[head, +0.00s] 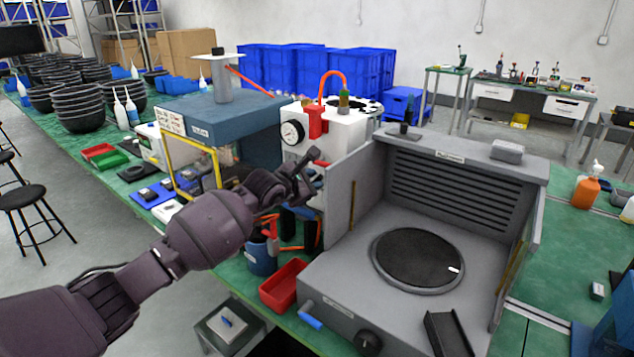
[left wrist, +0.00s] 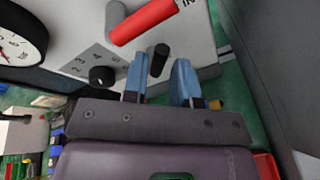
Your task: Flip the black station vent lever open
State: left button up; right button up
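The white station (head: 298,113) with a round gauge stands left of the grey bench unit. In the left wrist view its panel (left wrist: 90,30) carries a short black lever (left wrist: 158,60) below a thick red handle (left wrist: 146,22). My left gripper (head: 312,168) is in front of the station's lower front. In the left wrist view its two blue fingers (left wrist: 160,82) are apart. The black lever's end shows between them; I cannot tell whether either finger touches it. In the head view my gripper and wrist hide the lever. My right gripper is not in view.
A grey hooded unit (head: 345,215) stands close on the right, its side wall near my left gripper. A red bin (head: 283,286) and blue cup (head: 262,258) sit below. A black numbered knob (left wrist: 102,75) is left of the lever. A blue-topped machine (head: 215,118) stands left.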

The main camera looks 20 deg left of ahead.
pick_arm(q)
jog(key=shift+x, duration=1.1)
grip_shut()
jog(key=n+h, duration=0.1)
jog(key=n, duration=0.1)
jog(key=a+n+h, duration=0.1)
jog(key=n, duration=0.1)
jog(key=a+n+b, duration=0.1)
jog(key=shift+w+r+n+g+h, duration=0.3)
jog(key=shift+w+n+h, duration=0.05)
jog(key=shift+n+h, duration=0.05)
